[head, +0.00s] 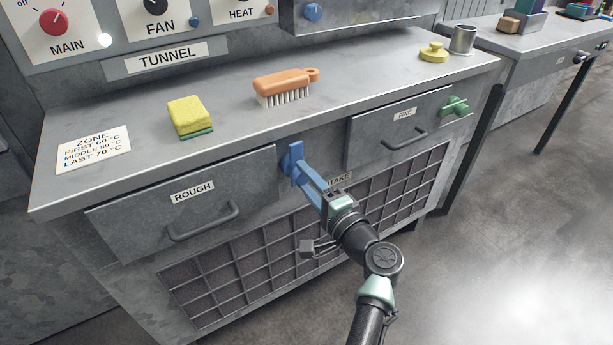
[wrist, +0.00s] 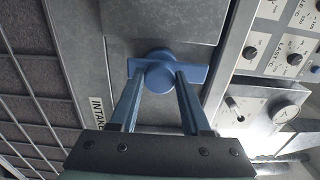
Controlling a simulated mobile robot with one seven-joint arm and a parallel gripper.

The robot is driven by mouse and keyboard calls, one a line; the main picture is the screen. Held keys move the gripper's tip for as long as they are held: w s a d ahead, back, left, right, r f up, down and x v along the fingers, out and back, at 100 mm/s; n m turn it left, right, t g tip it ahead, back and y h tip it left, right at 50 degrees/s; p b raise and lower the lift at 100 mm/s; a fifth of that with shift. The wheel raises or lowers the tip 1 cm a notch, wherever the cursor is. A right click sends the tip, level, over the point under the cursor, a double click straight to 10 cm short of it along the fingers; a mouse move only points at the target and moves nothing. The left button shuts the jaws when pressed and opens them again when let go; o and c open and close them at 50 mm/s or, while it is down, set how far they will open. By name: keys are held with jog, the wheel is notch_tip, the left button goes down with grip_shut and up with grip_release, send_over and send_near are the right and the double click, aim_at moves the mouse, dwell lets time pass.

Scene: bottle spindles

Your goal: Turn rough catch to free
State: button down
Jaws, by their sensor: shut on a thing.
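The rough catch is a blue turn handle (head: 295,156) at the right end of the ROUGH drawer (head: 135,220). In the head view its bar stands roughly upright. In the wrist view the blue catch (wrist: 158,74) shows a round hub with a bar across it. My gripper (head: 302,172) is shut on the catch, with its blue fingers reaching it from the front right. In the wrist view the gripper (wrist: 156,82) has one finger on each side of the hub. The fingers cover part of the bar. The ROUGH drawer looks closed.
The FINE drawer (head: 375,132) has a green catch (head: 455,106) at its right end. A yellow sponge (head: 190,117), a brush (head: 285,86), a yellow knob-like piece (head: 433,52) and a metal cup (head: 463,40) stand on the worktop (head: 235,125). An intake grille (head: 230,275) lies below.

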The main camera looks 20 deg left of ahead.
dwell(0.4)
jog(key=shift+c, duration=1.9)
grip_release()
jog(key=p+v, duration=0.3)
jog(key=v, duration=1)
